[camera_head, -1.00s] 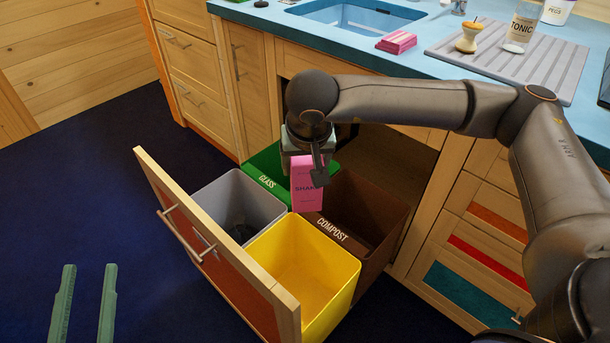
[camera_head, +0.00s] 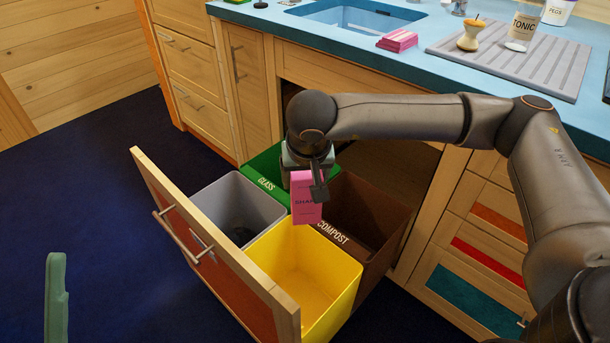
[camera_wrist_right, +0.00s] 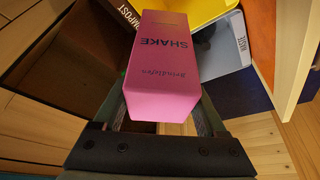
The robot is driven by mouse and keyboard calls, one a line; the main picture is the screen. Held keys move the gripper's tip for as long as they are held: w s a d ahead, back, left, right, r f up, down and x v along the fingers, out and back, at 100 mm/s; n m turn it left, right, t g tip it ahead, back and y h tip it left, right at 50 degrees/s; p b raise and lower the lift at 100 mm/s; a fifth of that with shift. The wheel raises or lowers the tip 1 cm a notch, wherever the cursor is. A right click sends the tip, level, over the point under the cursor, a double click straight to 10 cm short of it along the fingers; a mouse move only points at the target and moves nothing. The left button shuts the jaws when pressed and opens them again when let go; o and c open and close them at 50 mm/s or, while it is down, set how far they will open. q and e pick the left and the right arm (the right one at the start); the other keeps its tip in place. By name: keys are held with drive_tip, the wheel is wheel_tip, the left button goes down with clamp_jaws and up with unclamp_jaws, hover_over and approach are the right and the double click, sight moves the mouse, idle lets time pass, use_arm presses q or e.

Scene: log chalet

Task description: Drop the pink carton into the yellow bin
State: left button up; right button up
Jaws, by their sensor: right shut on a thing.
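The pink carton (camera_head: 307,203), lettered "SHAKE", hangs upright in my right gripper (camera_head: 308,172). The carton also fills the middle of the right wrist view (camera_wrist_right: 165,70), between the fingers. In the head view its lower end overlaps the back rim of the yellow bin (camera_head: 330,290), near where the bins meet; its exact height above the rim is hard to judge. The yellow bin stands at the front of the pulled-out drawer, and its visible floor looks empty. My left gripper (camera_head: 56,295) shows only partly at the lower left, away from the bins; its opening is unclear.
A grey bin (camera_head: 210,192), a green glass bin (camera_head: 263,172) and a brown compost bin (camera_head: 375,235) share the drawer (camera_head: 215,250). The blue counter (camera_head: 290,35) above holds a pink stack (camera_head: 397,42). Open floor lies to the left.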

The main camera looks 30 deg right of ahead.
sight(306, 173)
use_arm(q)
drive_tip(key=shift+w+f+b, duration=0.1)
drive_tip(key=shift+f+b, duration=0.3)
drive_tip(key=shift+f, duration=0.3)
use_arm(e)
drive_tip(key=shift+f, duration=1)
drive_tip(key=o, duration=1.2)
drive_tip(key=shift+o, duration=0.2)
drive_tip(key=p+v, duration=0.1)
drive_tip(key=v, duration=0.5)
drive_tip(key=shift+r+p, duration=0.2)
drive_tip(key=shift+p, duration=0.2)
drive_tip(key=p+v, duration=0.1)
drive_tip(key=v, duration=0.4)
drive_tip(key=shift+s+a, duration=0.1)
use_arm(q)
drive_tip(key=w+f+n+g+y, duration=0.1)
drive_tip(key=w+f+n+y, duration=0.4)
drive_tip(key=f+y, duration=0.1)
drive_tip(key=shift+a, duration=0.45)
use_arm(e)
drive_tip(key=shift+s+r, duration=0.2)
drive_tip(key=shift+r, duration=0.3)
use_arm(q)
drive_tip(key=shift+w, duration=0.1)
